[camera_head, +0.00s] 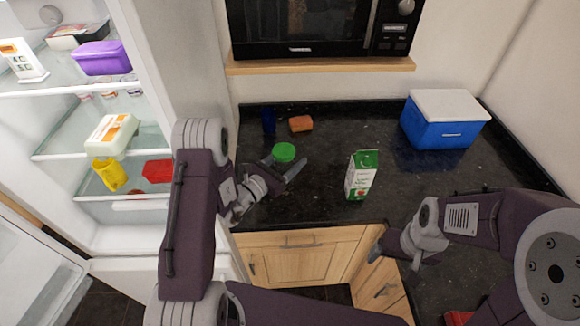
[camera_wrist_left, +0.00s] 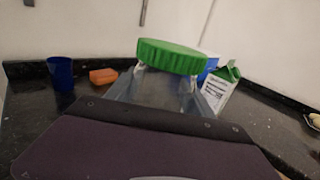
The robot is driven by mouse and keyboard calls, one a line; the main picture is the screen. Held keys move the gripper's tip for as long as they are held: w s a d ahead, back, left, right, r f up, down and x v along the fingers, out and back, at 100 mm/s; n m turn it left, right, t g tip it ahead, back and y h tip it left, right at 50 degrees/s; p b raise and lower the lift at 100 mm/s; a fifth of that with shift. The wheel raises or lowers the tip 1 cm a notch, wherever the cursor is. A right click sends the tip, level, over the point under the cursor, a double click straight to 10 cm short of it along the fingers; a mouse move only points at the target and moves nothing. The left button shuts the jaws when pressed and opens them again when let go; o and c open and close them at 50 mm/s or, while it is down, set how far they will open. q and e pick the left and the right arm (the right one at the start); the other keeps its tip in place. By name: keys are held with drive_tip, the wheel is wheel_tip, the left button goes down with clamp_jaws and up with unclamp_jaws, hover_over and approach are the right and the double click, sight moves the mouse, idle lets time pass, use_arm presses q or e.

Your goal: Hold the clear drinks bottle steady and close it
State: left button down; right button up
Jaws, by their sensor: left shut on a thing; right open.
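The clear drinks bottle (camera_wrist_left: 160,88) stands on the dark counter between the fingers of my left gripper (camera_head: 282,171), which is shut on it. A wide green cap (camera_head: 284,152) sits at the bottle's top. In the left wrist view the cap (camera_wrist_left: 171,56) looks slightly tilted; I cannot tell whether it is screwed down. The lower bottle is hidden by the gripper. My right gripper (camera_head: 396,254) is open and empty, to the right in front of the counter edge, well apart from the bottle.
A green-and-white carton (camera_head: 362,174) stands right of the bottle. A blue cup (camera_head: 268,121) and an orange sponge (camera_head: 301,124) are behind it. A blue cooler with a white lid (camera_head: 443,132) stands at the back right. An open fridge (camera_head: 118,205) is at left, a microwave (camera_head: 305,28) above.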

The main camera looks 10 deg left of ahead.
use_arm(q)
wheel_tip(320, 180, down, 3)
drive_tip(key=shift+f+p, duration=0.2)
drive_tip(key=shift+p, duration=0.1)
drive_tip(key=shift+f, duration=0.25)
